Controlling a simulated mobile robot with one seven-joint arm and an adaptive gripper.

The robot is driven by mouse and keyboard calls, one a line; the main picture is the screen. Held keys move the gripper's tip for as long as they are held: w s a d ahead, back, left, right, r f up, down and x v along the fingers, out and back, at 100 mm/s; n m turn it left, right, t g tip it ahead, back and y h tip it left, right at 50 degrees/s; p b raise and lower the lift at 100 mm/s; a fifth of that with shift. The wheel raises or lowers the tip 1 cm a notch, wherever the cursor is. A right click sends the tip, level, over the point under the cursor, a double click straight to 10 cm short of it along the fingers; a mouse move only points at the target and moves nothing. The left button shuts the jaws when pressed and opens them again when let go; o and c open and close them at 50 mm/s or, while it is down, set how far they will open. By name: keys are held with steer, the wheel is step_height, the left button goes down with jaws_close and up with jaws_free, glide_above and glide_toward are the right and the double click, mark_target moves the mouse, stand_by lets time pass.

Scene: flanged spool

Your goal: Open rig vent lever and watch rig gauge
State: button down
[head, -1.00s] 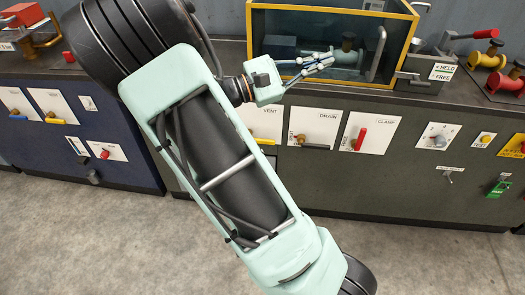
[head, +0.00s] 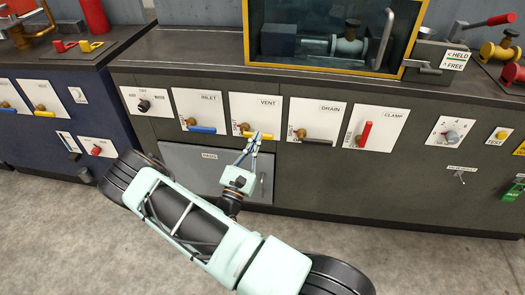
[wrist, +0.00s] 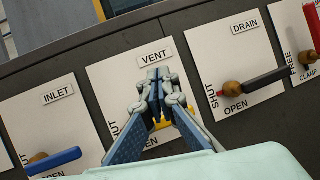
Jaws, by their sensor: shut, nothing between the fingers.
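The vent lever (head: 262,136) is a yellow handle on a white VENT plate (head: 258,108) on the bench front. In the head view it lies about level, pointing right from its pivot. My gripper (head: 254,136) is shut and empty, with its fingertips at the lever; touching or just in front, I cannot tell. I cannot make out a gauge in either view.
A blue INLET lever (head: 202,129) is left of the vent and a black-handled DRAIN lever (head: 318,139) right of it. A red CLAMP lever (head: 366,134) stands upright farther right. A yellow-framed glass box (head: 328,69) holding a spool sits on the bench above.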

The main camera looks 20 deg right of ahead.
steer(key=s+f+n+t+y+b, duration=0.2)
steer(key=s+f+n+y, duration=0.1)
steer(key=f, duration=1.3)
steer(key=shift+a+n+y, duration=0.4)
steer(key=shift+n+y, duration=0.2)
steer(key=shift+y, duration=0.5)
steer(key=w+d+r+b, duration=0.2)
steer(key=w+d+r, duration=0.3)
steer(key=w, duration=0.3)
steer(key=shift+d+r+b, duration=0.2)
steer(key=shift+r+b, duration=0.2)
steer(key=shift+r, duration=0.35)
steer(key=shift+r, duration=0.2)
steer(key=shift+n+p, duration=0.3)
steer(key=shift+p, duration=0.05)
